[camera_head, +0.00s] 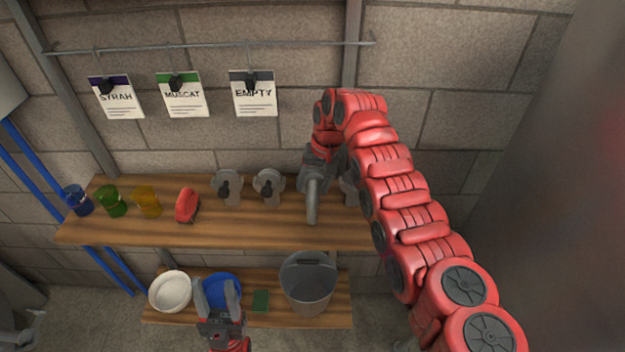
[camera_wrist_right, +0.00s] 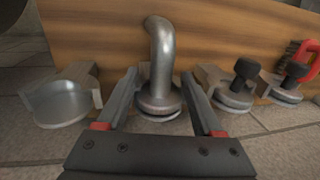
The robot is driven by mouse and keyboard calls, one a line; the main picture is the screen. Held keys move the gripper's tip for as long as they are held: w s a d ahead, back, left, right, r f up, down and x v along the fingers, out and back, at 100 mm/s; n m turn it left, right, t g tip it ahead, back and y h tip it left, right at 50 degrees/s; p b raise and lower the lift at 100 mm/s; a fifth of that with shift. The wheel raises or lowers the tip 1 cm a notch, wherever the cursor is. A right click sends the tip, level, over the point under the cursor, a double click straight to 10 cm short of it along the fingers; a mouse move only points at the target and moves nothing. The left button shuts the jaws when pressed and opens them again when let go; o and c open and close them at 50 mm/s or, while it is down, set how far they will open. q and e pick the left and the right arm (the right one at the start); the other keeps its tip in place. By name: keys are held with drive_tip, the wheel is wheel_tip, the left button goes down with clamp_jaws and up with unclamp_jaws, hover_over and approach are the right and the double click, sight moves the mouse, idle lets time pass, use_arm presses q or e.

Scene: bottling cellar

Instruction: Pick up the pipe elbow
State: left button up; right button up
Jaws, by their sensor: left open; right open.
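The pipe elbow (camera_head: 312,203) is a grey bent metal tube at the front of the upper wooden shelf. In the right wrist view the pipe elbow (camera_wrist_right: 161,62) curves up from a round flange at its base. My right gripper (camera_head: 317,168) is over it from behind, its tips partly hidden in the head view. In the right wrist view my right gripper (camera_wrist_right: 160,78) is open, with one finger on each side of the elbow; I cannot tell whether they touch it. My left gripper (camera_head: 217,293) is open and empty over the lower shelf, in front of a blue bowl.
Grey fittings with black knobs (camera_head: 229,188) (camera_head: 268,187), a red brush-like object (camera_head: 187,205) and coloured cups (camera_head: 111,201) stand on the upper shelf (camera_head: 240,235). A partly hidden grey fitting (camera_head: 348,190) is right of the elbow. Below are a white bowl (camera_head: 170,291), blue bowl (camera_head: 222,283) and bucket (camera_head: 308,287).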

drive_tip(key=f, duration=0.2)
drive_tip(key=a+f, duration=0.1)
drive_tip(key=f, duration=0.1)
drive_tip(key=shift+f+p, duration=0.25)
drive_tip(key=shift+p, duration=0.1)
drive_tip(key=shift+s, duration=0.1)
clamp_jaws()
drive_tip(key=shift+r, duration=0.1)
